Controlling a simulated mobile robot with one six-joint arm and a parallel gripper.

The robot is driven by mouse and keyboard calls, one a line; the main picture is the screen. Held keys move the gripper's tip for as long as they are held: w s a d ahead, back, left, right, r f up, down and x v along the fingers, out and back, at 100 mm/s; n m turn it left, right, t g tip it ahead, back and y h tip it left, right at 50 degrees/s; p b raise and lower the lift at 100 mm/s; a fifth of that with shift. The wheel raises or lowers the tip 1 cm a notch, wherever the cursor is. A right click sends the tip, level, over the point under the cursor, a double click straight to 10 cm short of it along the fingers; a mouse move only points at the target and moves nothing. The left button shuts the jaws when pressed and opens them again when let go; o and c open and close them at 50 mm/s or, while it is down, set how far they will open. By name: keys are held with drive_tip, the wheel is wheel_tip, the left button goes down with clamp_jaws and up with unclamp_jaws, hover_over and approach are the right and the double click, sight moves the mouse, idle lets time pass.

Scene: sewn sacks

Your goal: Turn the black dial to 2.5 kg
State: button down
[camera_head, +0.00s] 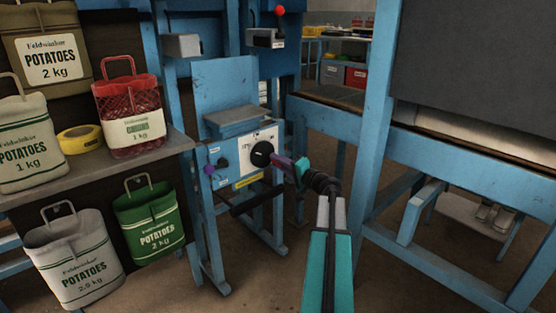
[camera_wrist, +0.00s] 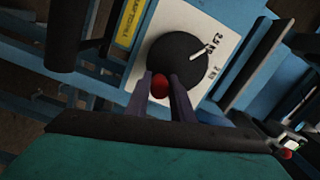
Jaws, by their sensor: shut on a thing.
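The black dial (camera_head: 262,153) is on a white plate (camera_head: 262,139) on the front of a blue machine. In the wrist view the dial (camera_wrist: 178,58) is large, and its white pointer mark points up and right toward small printed labels on the plate (camera_wrist: 222,42), too blurred to read surely. My gripper (camera_head: 276,159) reaches the dial from the right. In the wrist view the gripper (camera_wrist: 161,84) has its dark purple fingers closed at the dial's lower edge. A rounded red piece (camera_wrist: 160,86) shows between the fingers; its link to the dial is unclear.
A purple knob (camera_head: 209,169) and a black horizontal bar (camera_head: 257,199) are near the dial. Potato sacks stand on shelves at the left, with yellow tape (camera_head: 80,139) among them. A blue frame post (camera_head: 378,110) stands close right of my arm.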

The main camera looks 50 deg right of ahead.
drive_tip(key=shift+f+m, duration=0.15)
drive_tip(key=shift+m, duration=0.15)
drive_tip(key=c, duration=1.5)
unclamp_jaws()
drive_tip(key=shift+c, duration=0.2)
drive_tip(key=shift+s, duration=0.15)
drive_tip(key=s+p, duration=0.3)
drive_tip(key=s, duration=1)
drive_tip(key=shift+s+a+p, duration=0.2)
drive_tip(key=shift+s+p, duration=0.05)
drive_tip(key=shift+p, duration=0.05)
drive_tip(key=shift+f, duration=0.1)
